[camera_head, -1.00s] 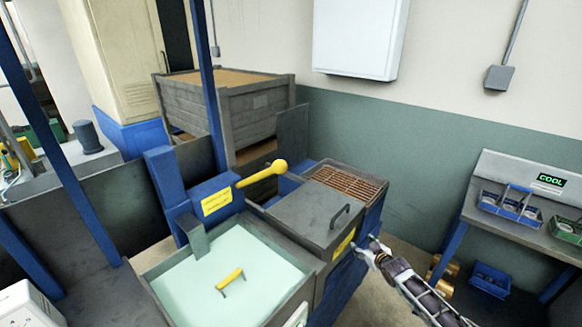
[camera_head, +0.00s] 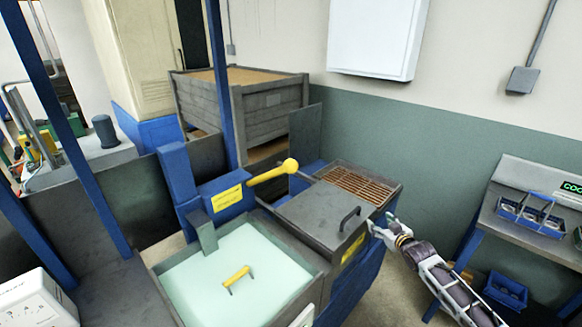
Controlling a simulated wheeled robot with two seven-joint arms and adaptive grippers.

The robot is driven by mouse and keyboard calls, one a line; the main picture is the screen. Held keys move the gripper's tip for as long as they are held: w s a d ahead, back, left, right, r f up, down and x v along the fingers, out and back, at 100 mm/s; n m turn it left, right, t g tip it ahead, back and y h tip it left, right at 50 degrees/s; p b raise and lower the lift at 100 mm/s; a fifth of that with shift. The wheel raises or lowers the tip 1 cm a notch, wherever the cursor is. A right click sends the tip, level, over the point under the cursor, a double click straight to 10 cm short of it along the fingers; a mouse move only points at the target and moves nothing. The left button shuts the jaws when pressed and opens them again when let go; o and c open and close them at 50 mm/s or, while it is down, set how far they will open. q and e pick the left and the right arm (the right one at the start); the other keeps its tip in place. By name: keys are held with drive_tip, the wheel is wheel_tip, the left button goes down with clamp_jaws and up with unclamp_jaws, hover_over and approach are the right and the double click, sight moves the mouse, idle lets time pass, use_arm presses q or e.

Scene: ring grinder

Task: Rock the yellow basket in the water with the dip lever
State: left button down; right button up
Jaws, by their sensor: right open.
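The dip lever (camera_head: 268,174) is a yellow bar with a round knob, sticking out to the right from a blue post with a yellow label. Below it is a tank of pale green water (camera_head: 215,283). The yellow handle of the basket (camera_head: 237,276) shows at the water; the rest of the basket is hidden. My right gripper (camera_head: 378,229) is open and empty, to the right of the lidded grey tank and well away from the lever knob. My left gripper is not in view.
A grey lid with a dark handle (camera_head: 347,217) covers the tank beside the water. A brown grate (camera_head: 361,186) lies behind it. A shelf with blue baskets (camera_head: 531,217) stands at the right. A wooden crate (camera_head: 240,110) is at the back.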

drive_tip(key=a+r+y, duration=0.2)
drive_tip(key=a+r, duration=0.3)
drive_tip(key=r, duration=0.2)
drive_tip(key=n+g+y, duration=0.1)
drive_tip(key=y, duration=0.7)
approach(296, 169)
drive_tip(key=d, duration=0.1)
drive_tip(key=shift+s, duration=0.45)
drive_tip(key=shift+w+a, duration=0.1)
drive_tip(key=shift+w, duration=0.1)
drive_tip(key=shift+p+x, duration=0.7)
drive_tip(key=shift+x, duration=3.35)
drive_tip(key=shift+p+x, duration=0.5)
drive_tip(key=shift+x, duration=2.15)
clamp_jaws()
